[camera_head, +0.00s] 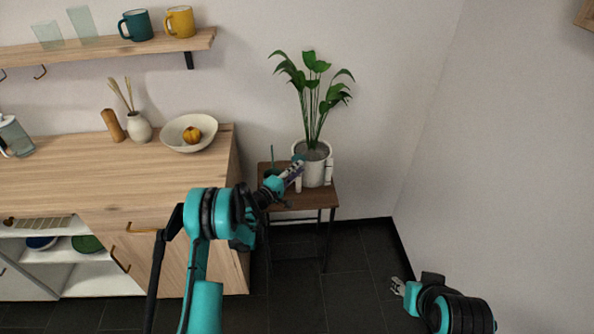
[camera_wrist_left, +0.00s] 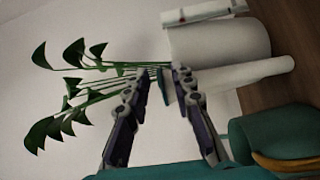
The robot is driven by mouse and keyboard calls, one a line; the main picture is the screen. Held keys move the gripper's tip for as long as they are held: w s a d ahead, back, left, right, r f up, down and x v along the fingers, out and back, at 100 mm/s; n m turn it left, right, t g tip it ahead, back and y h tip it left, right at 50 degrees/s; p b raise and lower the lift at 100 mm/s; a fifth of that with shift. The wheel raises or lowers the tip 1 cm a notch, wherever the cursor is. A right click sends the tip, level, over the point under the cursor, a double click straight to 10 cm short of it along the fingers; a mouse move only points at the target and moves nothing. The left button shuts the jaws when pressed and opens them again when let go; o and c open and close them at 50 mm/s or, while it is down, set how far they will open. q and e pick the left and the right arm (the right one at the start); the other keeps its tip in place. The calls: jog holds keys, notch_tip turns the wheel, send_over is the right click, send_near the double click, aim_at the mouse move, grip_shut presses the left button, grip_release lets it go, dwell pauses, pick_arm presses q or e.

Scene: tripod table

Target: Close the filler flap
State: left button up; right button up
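A white plant pot (camera_head: 318,167) stands on a small wooden table; it also shows sideways in the left wrist view (camera_wrist_left: 225,45). A white upright tube (camera_wrist_left: 240,74) runs beside it, its lower part visible in the head view (camera_head: 298,185). A small teal flap (camera_wrist_left: 162,87) is at the tube's top end; it also shows in the head view (camera_head: 298,157). Its exact angle is unclear. My left gripper (camera_wrist_left: 158,82) is open, its fingertips either side of the flap in that view; contact cannot be told. My right gripper (camera_head: 397,286) is open and empty, low at right.
A teal vessel with a yellowish handle (camera_wrist_left: 270,135) stands close to my left gripper. A white item with red marks (camera_wrist_left: 203,13) is on the pot's far side. Plant leaves (camera_head: 313,80) rise above the pot. A wooden counter (camera_head: 100,180) is at left; a wall is at right.

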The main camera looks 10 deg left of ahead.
pick_arm(q)
jog(key=v, duration=0.7)
jog(key=shift+s, duration=0.2)
jog(key=shift+a, duration=0.1)
jog(key=shift+r, duration=0.1)
jog(key=s+d+r+m+g+y, duration=0.2)
jog(key=s+d+r+m+g, duration=0.45)
jog(key=s+r, duration=0.55)
jog(key=s+a+m+g+y, duration=0.1)
jog(key=s+a+m+y, duration=0.1)
jog(key=s, duration=1.1)
jog(key=s+a+m+g+y, duration=0.1)
jog(key=s+a+m+y, duration=0.1)
jog(key=s, duration=1.1)
jog(key=m+y, duration=0.1)
jog(key=y, duration=0.1)
jog(key=shift+s+a+r+m+y, duration=0.25)
jog(key=shift+r+m+y, duration=0.1)
jog(key=shift+y, duration=0.05)
